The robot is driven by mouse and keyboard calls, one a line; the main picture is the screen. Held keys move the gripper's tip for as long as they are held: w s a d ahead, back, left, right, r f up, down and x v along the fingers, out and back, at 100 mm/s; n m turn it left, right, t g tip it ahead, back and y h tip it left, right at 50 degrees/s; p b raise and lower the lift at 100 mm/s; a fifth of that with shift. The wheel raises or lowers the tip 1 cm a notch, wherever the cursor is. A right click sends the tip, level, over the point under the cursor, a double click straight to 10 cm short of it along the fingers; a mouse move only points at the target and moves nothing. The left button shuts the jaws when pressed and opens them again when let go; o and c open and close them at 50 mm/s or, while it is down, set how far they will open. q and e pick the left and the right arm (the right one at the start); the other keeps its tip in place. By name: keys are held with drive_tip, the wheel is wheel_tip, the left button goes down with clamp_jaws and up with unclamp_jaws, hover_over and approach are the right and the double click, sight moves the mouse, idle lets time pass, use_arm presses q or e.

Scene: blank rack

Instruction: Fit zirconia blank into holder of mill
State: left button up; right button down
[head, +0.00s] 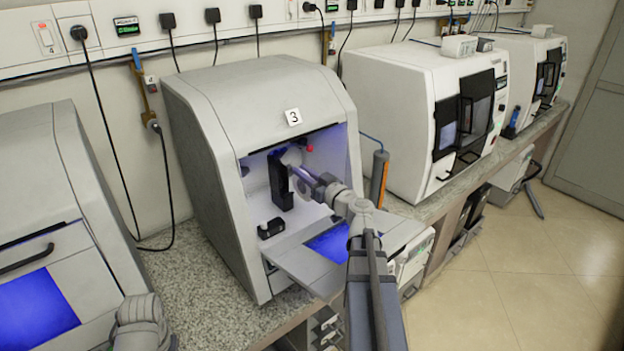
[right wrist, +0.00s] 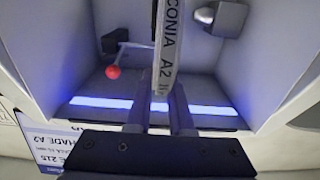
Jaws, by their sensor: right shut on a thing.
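The mill marked 3 (head: 262,95) stands with its front open and its chamber lit blue-violet. My right gripper (head: 296,176) reaches into the chamber, shut on the zirconia blank (head: 291,157). In the right wrist view the blank (right wrist: 169,45) is seen edge-on as a pale upright strip lettered "CONIA A2", between the fingers (right wrist: 162,108). A black upright holder (head: 281,182) stands in the chamber right beside the blank. The gripper and blank overlap it in the head view, so I cannot tell whether the blank is seated.
The lowered door (head: 300,268) lies under my right arm. A red ball (right wrist: 113,72) on a thin arm and a grey block (right wrist: 229,17) are inside the chamber. A small black block (head: 270,228) sits at the opening's lower left. Other mills (head: 400,105) flank this one.

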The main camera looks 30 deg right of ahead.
sight(300, 183)
drive_tip(key=shift+w, duration=0.1)
idle(0.3)
drive_tip(key=shift+w+a+f+b, duration=0.1)
drive_tip(key=shift+w+f+b, duration=0.2)
drive_tip(key=shift+w, duration=0.65)
drive_tip(key=shift+w+a+f+b, duration=0.1)
drive_tip(key=shift+w+f+b, duration=0.15)
drive_tip(key=shift+w, duration=0.65)
drive_tip(key=shift+w+a+f+b, duration=0.1)
drive_tip(key=shift+w+f+b, duration=0.15)
drive_tip(key=shift+w, duration=0.7)
drive_tip(key=shift+w+a+f+b, duration=0.1)
drive_tip(key=shift+w+f+b, duration=0.2)
drive_tip(key=shift+w, duration=0.7)
drive_tip(key=shift+w+f+b, duration=0.2)
drive_tip(key=shift+w+f, duration=0.15)
drive_tip(key=shift+w, duration=0.6)
drive_tip(key=c, duration=0.7)
unclamp_jaws()
drive_tip(key=shift+s, duration=0.15)
drive_tip(key=shift+s+d+f, duration=0.1)
drive_tip(key=shift+s+d, duration=0.05)
drive_tip(key=shift+s, duration=1.75)
drive_tip(key=shift+s+d, duration=0.1)
drive_tip(key=shift+s, duration=1.8)
